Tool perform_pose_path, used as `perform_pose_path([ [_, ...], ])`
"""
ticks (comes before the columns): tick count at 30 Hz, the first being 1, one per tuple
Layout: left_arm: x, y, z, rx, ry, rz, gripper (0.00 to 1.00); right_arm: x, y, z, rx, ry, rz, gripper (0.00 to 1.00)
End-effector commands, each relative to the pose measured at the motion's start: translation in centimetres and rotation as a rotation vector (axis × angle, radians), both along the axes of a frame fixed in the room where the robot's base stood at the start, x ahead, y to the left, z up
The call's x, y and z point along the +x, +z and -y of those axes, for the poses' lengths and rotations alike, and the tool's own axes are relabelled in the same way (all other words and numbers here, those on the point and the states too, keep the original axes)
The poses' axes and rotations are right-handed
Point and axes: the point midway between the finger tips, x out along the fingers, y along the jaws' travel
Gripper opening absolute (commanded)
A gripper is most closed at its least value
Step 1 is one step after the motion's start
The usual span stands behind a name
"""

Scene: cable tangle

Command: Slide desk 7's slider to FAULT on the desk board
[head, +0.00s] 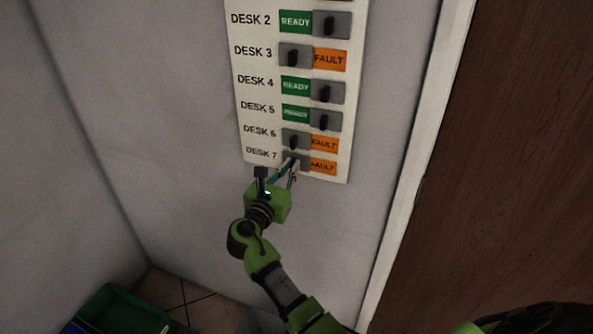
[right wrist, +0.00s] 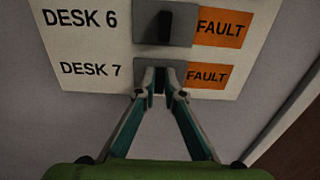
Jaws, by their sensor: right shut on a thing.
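The white desk board (head: 258,100) hangs on the wall. Its bottom row is labelled DESK 7 (right wrist: 90,69). In that row, the grey slider (head: 302,158) sits at the left and the orange FAULT label (head: 323,167) shows to its right. The right wrist view shows the slider plate (right wrist: 174,66) beside the FAULT label (right wrist: 208,76), with the dark knob (right wrist: 159,82) between my fingers. My right gripper (right wrist: 161,78) is shut on that knob from below; it also shows in the head view (head: 291,169). My left gripper is not in view.
The DESK 6 slider (right wrist: 152,30) is just above, with its FAULT label (right wrist: 219,27) showing. More rows run up the board. A brown door (head: 510,150) with a white frame stands right. A green crate (head: 125,310) is on the floor at lower left.

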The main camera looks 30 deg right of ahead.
Motion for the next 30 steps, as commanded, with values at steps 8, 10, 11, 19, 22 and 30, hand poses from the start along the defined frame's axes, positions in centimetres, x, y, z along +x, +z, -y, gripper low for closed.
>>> perform_pose_path([
  [8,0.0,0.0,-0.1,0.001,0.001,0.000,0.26,0.1,0.0,-0.1,0.003,0.004,0.002,0.26],
  [10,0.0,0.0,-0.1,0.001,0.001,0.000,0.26,0.1,0.1,-0.1,0.003,0.003,0.002,0.26],
  [11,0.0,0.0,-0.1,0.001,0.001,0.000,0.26,0.1,0.1,-0.1,0.003,0.003,0.002,0.26],
  [19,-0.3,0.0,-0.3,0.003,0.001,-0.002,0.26,0.1,1.3,-0.1,0.004,0.002,0.006,0.26],
  [22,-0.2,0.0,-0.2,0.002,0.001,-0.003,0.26,0.1,3.0,-0.1,0.005,0.003,0.008,0.26],
  [30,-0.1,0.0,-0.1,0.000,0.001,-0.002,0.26,0.1,8.1,-0.1,0.005,0.004,0.005,0.26],
])
